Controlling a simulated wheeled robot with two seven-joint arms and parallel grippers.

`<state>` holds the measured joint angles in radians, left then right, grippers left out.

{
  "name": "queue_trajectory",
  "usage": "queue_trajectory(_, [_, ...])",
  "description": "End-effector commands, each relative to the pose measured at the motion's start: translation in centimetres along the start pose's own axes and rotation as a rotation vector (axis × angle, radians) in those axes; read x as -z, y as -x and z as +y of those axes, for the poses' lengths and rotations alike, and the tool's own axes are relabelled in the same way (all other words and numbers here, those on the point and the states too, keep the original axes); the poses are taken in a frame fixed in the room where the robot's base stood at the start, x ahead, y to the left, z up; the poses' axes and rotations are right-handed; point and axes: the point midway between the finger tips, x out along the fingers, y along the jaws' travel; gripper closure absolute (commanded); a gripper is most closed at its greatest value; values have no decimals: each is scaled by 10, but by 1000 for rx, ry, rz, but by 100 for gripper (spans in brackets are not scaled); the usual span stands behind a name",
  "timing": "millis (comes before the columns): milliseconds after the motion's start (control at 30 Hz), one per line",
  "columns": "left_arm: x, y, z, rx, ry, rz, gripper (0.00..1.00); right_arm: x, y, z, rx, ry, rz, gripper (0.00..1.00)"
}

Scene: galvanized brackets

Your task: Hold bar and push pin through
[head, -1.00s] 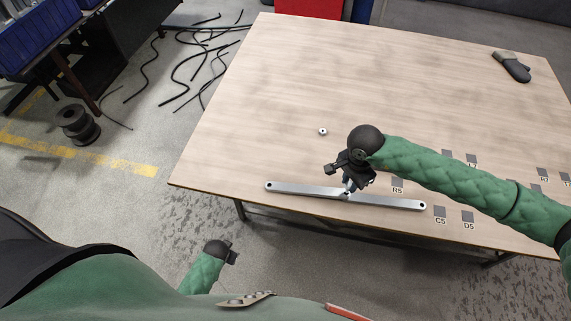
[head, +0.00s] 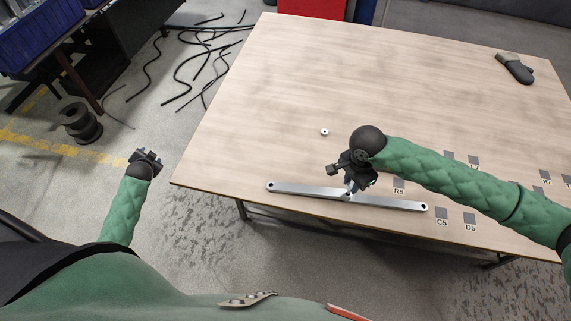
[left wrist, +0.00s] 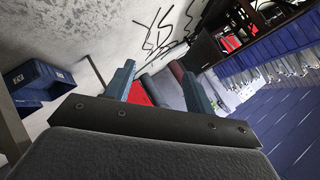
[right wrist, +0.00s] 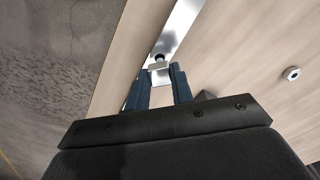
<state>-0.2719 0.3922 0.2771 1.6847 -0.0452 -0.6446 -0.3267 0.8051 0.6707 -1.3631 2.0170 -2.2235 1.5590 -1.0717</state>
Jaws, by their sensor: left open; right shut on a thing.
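A silver bar (head: 305,189) lies on the table close to its front edge, with a round hole near each end. My right gripper (head: 349,187) is shut on the bar at about its middle, reaching down from above. In the right wrist view the fingers (right wrist: 161,78) close around a small silver part of the bar (right wrist: 182,24), just short of a dark round spot; I cannot tell whether that is a hole or a pin end. My left gripper (head: 149,157) is open and empty, off the table to the left; its fingers (left wrist: 160,82) stand apart.

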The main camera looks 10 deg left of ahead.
Motion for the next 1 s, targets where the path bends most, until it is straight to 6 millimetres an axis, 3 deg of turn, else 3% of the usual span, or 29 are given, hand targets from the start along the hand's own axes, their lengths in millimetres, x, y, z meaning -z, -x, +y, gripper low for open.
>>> queue_trajectory(33, [9,-2,-24,27,-6,18,45,0,0,0,0,0,0,100])
queue_trajectory(133, [24,-4,-62,71,-20,48,45,0,0,0,0,0,0,100])
queue_trajectory(300, [44,-4,-110,126,-38,86,45,0,0,0,0,0,0,100])
queue_trajectory(467, [74,0,-141,149,-52,122,45,0,0,0,0,0,0,100])
queue_trajectory(567, [99,3,-129,108,-54,134,45,0,0,0,0,0,0,100])
queue_trajectory(767, [145,13,-82,-13,-59,143,45,0,0,0,0,0,0,100])
queue_trajectory(1000, [214,44,-2,-222,-99,160,45,0,0,0,0,0,0,100])
